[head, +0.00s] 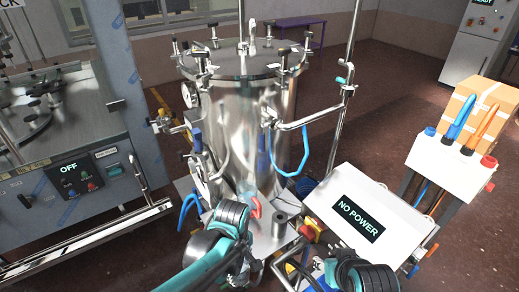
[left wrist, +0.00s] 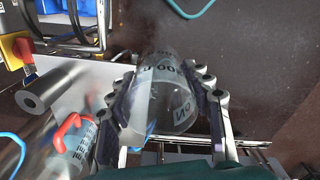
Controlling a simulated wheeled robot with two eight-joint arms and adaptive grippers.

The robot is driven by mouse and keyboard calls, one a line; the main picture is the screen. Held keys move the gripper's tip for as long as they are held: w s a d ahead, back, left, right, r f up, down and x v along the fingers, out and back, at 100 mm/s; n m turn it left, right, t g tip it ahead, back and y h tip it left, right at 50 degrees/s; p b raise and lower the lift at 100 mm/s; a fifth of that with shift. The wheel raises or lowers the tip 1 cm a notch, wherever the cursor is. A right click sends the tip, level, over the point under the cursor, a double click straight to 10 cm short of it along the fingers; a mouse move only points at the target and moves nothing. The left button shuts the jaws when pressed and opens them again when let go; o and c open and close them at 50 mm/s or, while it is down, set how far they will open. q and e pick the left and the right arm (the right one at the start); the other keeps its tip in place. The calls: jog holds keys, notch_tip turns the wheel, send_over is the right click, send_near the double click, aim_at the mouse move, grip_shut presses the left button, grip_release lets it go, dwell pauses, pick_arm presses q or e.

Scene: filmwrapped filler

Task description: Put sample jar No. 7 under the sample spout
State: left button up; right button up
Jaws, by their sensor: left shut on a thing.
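In the left wrist view my left gripper (left wrist: 168,98) is shut on a clear jar (left wrist: 160,68), one finger on each side of it. The jar's label shows "NO" and part of a volume mark; its number cannot be read. In the head view my left arm reaches in front of the steel tank (head: 245,130); the jar and fingertips are hidden there. I cannot tell which fitting is the sample spout. My right arm shows at the bottom of the head view, but its fingers are not visible.
A red handle (left wrist: 70,125) over a clear lettered part and a steel cylinder (left wrist: 45,90) stand left of the held jar. A "NO POWER" panel (head: 358,215) stands right of the tank. Blue hose (head: 292,172) and pipe (head: 310,118) project there. A machine (head: 85,185) stands left.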

pick_arm(q)
jog(key=shift+w+a+f+m, duration=0.25)
jog(key=shift+w+a+m, duration=0.05)
jog(key=shift+w, duration=0.3)
jog(key=shift+w+a+f+m, duration=0.1)
jog(key=shift+w+a+m, duration=0.1)
jog(key=shift+a+m, duration=0.1)
jog(key=w+a+f+m, duration=0.5)
jog(key=w+a+m, duration=0.1)
jog(key=a+m, duration=0.35)
notch_tip(320, 180, down, 12)
jog(key=a+b, duration=0.1)
jog(key=b, duration=1)
jog(key=shift+w+r+b, duration=0.2)
jog(key=shift+w+b, duration=0.05)
jog(key=shift+b, duration=0.15)
pick_arm(e)
notch_tip(320, 180, down, 12)
pick_arm(q)
jog(key=shift+r, duration=0.1)
pick_arm(e)
jog(key=shift+r, duration=0.2)
